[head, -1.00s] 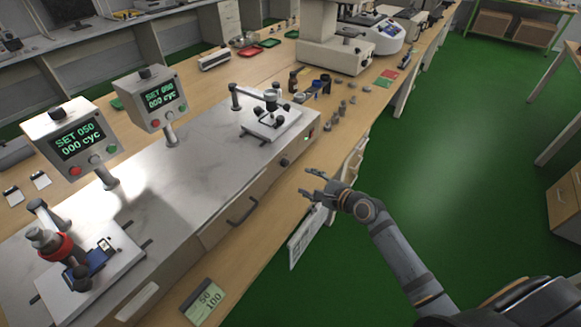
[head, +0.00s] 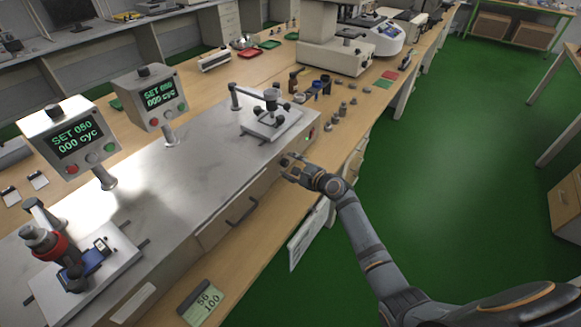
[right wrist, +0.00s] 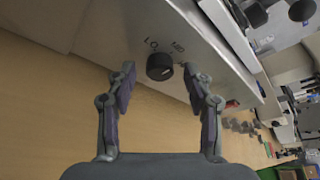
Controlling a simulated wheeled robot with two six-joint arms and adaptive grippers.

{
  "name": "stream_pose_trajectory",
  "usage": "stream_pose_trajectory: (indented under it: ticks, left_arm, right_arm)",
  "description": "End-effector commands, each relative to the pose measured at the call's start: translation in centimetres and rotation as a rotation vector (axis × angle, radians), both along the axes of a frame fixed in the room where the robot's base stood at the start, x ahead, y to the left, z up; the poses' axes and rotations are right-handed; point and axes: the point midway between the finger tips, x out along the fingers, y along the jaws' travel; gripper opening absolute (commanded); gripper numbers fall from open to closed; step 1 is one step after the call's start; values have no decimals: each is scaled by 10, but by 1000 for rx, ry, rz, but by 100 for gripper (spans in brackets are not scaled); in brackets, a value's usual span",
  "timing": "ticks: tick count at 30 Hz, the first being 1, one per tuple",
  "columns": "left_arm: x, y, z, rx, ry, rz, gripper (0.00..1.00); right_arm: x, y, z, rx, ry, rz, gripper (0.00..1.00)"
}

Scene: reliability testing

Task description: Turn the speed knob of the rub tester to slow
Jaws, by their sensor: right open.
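The rub tester (head: 190,172) is a long pale machine along the bench, with two display heads reading "SET 050 000 cyc". Its black round speed knob (right wrist: 159,67) sits on the front face, with small marks beside it, one resembling "LO". My right gripper (right wrist: 159,76) is open, its two fingers on either side of the knob, with visible gaps; contact cannot be seen. In the head view, my right gripper (head: 289,163) is at the tester's right front edge and hides the knob. The knob's pointer setting is hard to read. My left gripper is out of view.
A card marked with numbers (head: 201,302) lies on the bench near the front. Small grey weights (head: 342,109) stand beyond the tester's right end. A white sign (head: 307,238) hangs on the bench front. Green floor is clear to the right.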

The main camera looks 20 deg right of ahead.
Motion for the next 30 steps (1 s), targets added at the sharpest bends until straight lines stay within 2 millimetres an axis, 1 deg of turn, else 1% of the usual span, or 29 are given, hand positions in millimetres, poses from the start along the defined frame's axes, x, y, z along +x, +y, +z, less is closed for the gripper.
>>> stream_pose_trajectory:
  ticks: [5, 6, 17, 23, 30]
  left_arm:
    - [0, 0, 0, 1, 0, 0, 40]
    - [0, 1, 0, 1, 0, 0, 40]
    - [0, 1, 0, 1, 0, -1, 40]
    - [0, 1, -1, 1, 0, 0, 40]
    - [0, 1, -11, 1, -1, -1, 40]
  right_arm:
    - [0, 0, 0, 0, 0, 0, 52]
    - [0, 0, 0, 0, 0, 0, 50]
    - [0, 0, 0, 0, 1, -1, 1]
    - [-1, 0, -1, -7, -5, 0, 0]
    - [-1, 1, -5, -74, -58, 0, 0]
